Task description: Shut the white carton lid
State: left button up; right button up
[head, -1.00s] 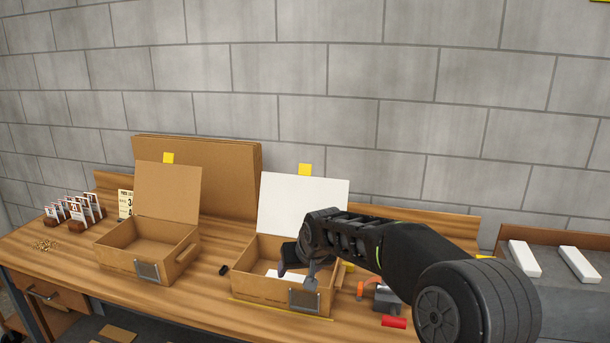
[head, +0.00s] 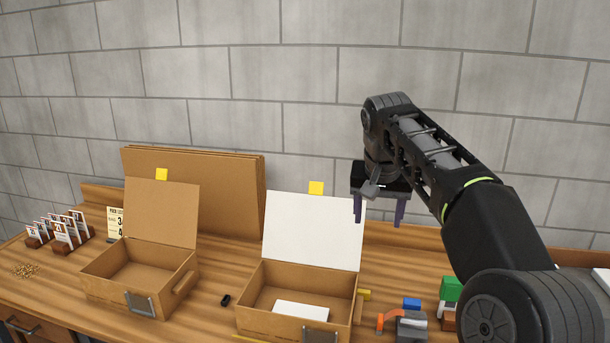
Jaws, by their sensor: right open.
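The white carton lid (head: 312,230) stands raised and open at the back of the right-hand carton (head: 294,327), with a yellow tab (head: 316,188) on its top edge. A white board (head: 301,311) lies inside that carton. My right gripper (head: 379,215) is open and empty, its fingers pointing down. My left gripper is not in view.
A second carton (head: 150,302) with a raised brown lid (head: 162,213) stands to the left. Brown boards (head: 235,180) lean at the back. A small black object (head: 225,300) lies between the cartons. A tape dispenser (head: 411,326) and a green block (head: 452,288) sit at the right.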

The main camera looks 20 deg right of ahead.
aim_at(314, 229)
jog(key=i, duration=1.05)
